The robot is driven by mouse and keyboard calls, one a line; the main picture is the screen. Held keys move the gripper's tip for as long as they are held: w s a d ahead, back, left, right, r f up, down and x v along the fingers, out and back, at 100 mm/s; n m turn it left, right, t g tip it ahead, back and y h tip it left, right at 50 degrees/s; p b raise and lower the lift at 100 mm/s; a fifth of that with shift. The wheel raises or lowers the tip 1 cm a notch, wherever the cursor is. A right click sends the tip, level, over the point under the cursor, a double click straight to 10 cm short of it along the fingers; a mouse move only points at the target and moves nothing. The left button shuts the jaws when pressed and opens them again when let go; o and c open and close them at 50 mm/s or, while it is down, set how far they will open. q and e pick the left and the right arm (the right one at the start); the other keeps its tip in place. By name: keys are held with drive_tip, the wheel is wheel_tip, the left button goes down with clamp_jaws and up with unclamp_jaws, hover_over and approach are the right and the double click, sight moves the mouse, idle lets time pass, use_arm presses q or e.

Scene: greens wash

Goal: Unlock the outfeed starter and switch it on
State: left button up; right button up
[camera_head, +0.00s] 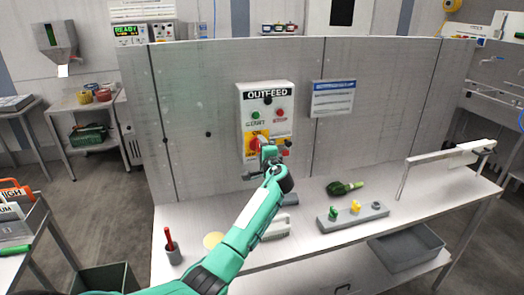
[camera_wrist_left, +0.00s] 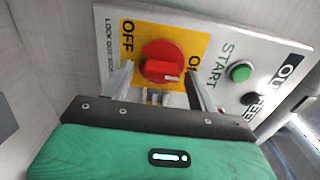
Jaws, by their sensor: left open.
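The grey OUTFEED starter box (camera_head: 285,128) is on the upright panel. It has a green START button (camera_head: 255,115) and a red STOP button (camera_head: 279,113). Its red rotary knob (camera_wrist_left: 162,62) sits on a yellow plate (camera_wrist_left: 190,42) marked OFF and ON. My left gripper (camera_head: 268,152) is in front of the box's lower part. In the left wrist view its open fingers stand either side of the knob. Small metallic parts show below the knob; I cannot tell whether they are a lock. My right gripper is out of view.
A white notice (camera_head: 333,98) is right of the box. A grey tray (camera_head: 408,250) is lower right.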

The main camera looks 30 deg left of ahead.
use_arm(q)
drive_tip(key=b+v, duration=0.3)
drive_tip(key=v, duration=1)
drive_tip(key=shift+s+d+b, duration=0.25)
drive_tip(key=shift+s+b, duration=0.05)
drive_tip(key=shift+b, duration=0.1)
